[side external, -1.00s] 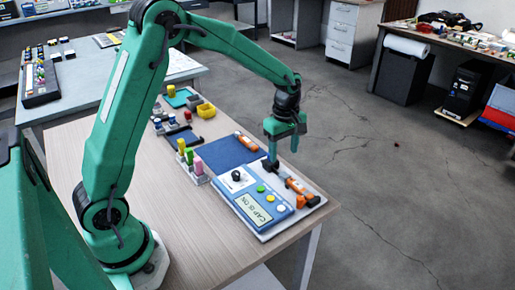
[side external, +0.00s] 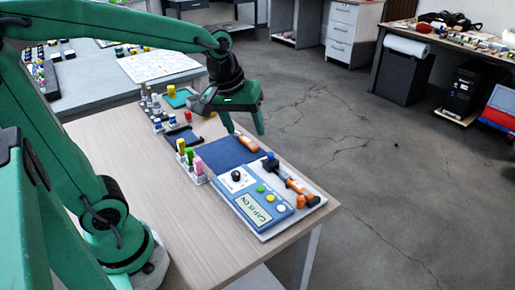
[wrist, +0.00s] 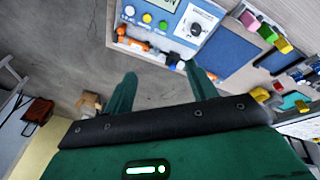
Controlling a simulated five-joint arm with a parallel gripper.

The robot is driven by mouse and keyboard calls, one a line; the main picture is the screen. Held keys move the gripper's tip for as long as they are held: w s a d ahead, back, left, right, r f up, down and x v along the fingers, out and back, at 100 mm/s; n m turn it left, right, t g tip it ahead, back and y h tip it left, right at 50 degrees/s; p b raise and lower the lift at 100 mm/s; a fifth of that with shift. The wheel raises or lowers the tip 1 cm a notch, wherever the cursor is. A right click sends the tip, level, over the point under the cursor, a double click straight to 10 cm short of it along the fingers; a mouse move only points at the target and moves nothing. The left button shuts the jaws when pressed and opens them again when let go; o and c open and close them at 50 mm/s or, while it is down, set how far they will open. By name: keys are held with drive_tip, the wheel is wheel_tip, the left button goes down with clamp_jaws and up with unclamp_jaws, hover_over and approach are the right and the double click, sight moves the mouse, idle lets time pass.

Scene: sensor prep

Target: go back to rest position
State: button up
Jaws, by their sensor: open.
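The control box (side external: 262,200) with a knob, coloured buttons and a "CAP IS ON" display lies on a pale board below and nearer the camera. A blue cap (side external: 271,156) sits at the end of the dark and orange part (side external: 299,189) beside the box. The gripper is clear of them.
A rack with green, yellow and pink pieces (side external: 197,165) stands left of the box. Small parts and a teal tray (side external: 180,97) are at the table's far end. The near tabletop (side external: 150,170) is bare.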

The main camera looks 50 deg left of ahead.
drive_tip(key=s+r+m+t, duration=0.1)
drive_tip(key=s+m+t, duration=0.1)
drive_tip(key=s+m, duration=0.5)
drive_tip(key=shift+s+d, duration=0.3)
drive_tip(key=shift+s, duration=1.4)
drive_tip(key=shift+c, duration=0.3)
